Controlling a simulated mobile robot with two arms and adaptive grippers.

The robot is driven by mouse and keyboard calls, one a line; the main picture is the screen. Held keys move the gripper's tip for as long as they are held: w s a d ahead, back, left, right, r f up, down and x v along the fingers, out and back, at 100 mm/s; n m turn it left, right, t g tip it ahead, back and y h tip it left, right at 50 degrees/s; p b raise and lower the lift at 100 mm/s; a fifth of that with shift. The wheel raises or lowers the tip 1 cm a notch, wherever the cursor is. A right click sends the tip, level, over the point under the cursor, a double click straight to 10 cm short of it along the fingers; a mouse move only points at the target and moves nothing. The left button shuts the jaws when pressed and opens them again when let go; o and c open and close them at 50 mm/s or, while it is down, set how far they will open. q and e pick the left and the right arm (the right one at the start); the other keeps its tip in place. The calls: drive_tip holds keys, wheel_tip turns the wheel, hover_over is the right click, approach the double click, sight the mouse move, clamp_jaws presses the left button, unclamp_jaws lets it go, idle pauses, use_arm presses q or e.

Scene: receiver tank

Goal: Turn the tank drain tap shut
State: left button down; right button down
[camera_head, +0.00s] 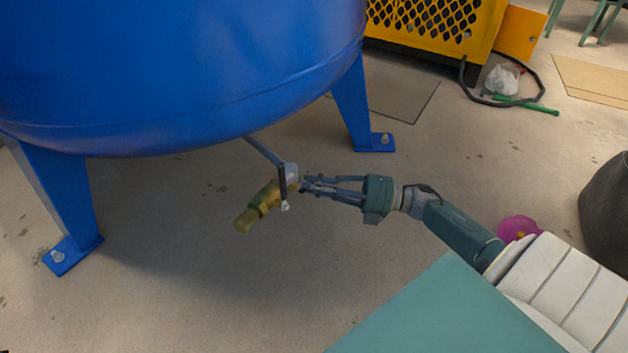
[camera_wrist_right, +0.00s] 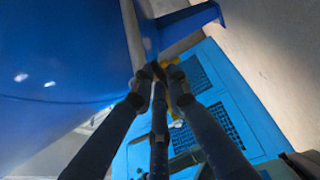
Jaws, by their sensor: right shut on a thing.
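The drain tap (camera_head: 261,204) is a brass fitting on a thin pipe beneath the blue tank (camera_head: 190,80). A dark lever handle (camera_head: 283,183) with a pale end stands across the brass body. My right gripper (camera_head: 304,185) reaches in from the right, with its fingers closed at the handle side of the tap. In the right wrist view the fingers (camera_wrist_right: 160,75) come together on a small brass-yellow part of the tap (camera_wrist_right: 176,88), mostly hidden behind them. My left gripper is not in view.
Blue tank legs stand at left (camera_head: 68,205) and behind the tap (camera_head: 355,105). A yellow machine (camera_head: 430,25) is at the back, with a black hose and green stick beside it. A dark bin (camera_head: 608,210) stands at right. The floor below the tap is clear.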

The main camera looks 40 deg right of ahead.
drive_tip(key=shift+r+n+p, duration=0.15)
drive_tip(key=shift+n+p, duration=0.5)
drive_tip(key=shift+n, duration=0.25)
drive_tip(key=c, duration=1.7)
unclamp_jaws()
drive_tip(key=v, duration=1.2)
drive_tip(key=shift+r, duration=0.4)
